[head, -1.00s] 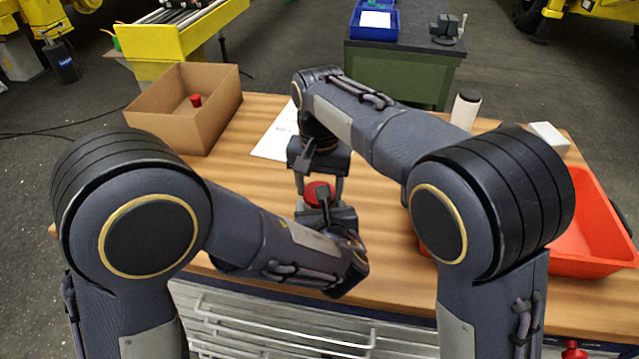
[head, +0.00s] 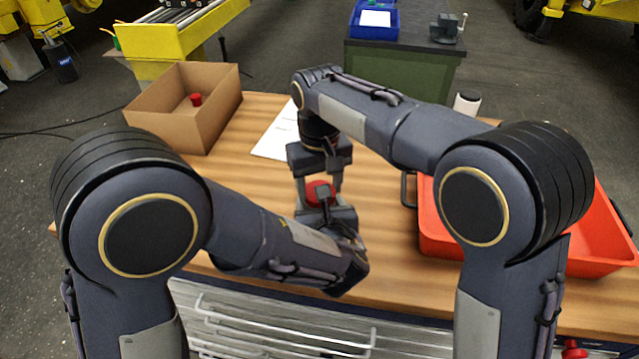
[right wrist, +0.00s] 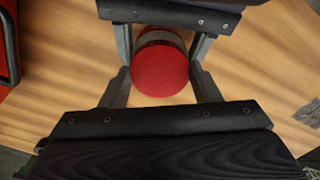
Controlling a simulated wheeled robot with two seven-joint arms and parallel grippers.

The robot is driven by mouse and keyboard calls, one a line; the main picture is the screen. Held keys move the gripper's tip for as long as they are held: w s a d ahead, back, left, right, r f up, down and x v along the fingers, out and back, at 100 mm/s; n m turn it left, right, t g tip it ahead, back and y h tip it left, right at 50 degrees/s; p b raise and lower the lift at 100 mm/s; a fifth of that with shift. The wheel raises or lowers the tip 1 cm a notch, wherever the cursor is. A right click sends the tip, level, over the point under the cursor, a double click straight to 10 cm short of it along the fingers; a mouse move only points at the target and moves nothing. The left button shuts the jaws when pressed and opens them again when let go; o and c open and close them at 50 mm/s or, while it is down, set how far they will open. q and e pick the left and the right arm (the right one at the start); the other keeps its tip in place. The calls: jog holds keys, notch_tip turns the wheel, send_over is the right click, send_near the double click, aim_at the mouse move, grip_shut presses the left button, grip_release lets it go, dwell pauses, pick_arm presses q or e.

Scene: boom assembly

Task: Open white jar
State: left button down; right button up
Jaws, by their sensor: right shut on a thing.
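The white jar shows only as a pale strip of its side (right wrist: 160,38) in the right wrist view, under its round red lid (right wrist: 160,75). The lid (head: 318,191) also shows in the head view, near the table's middle. My right gripper (head: 320,190) points down from above and is shut on the red lid, one finger on each side. My left gripper (head: 322,206) reaches in low from the front, its fingers on either side of the jar's body and seemingly shut on it. Most of the jar is hidden by the grippers.
A cardboard box (head: 160,112) with a red piece (head: 196,99) inside stands at the back left. A white sheet (head: 278,138) lies behind the grippers. A red-orange tray (head: 440,232) is at the right, partly behind my arm.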

jog(key=shift+r, duration=0.2)
jog(key=shift+r, duration=0.95)
jog(key=shift+r, duration=2)
pick_arm(q)
jog(key=shift+c, duration=1.3)
grip_release()
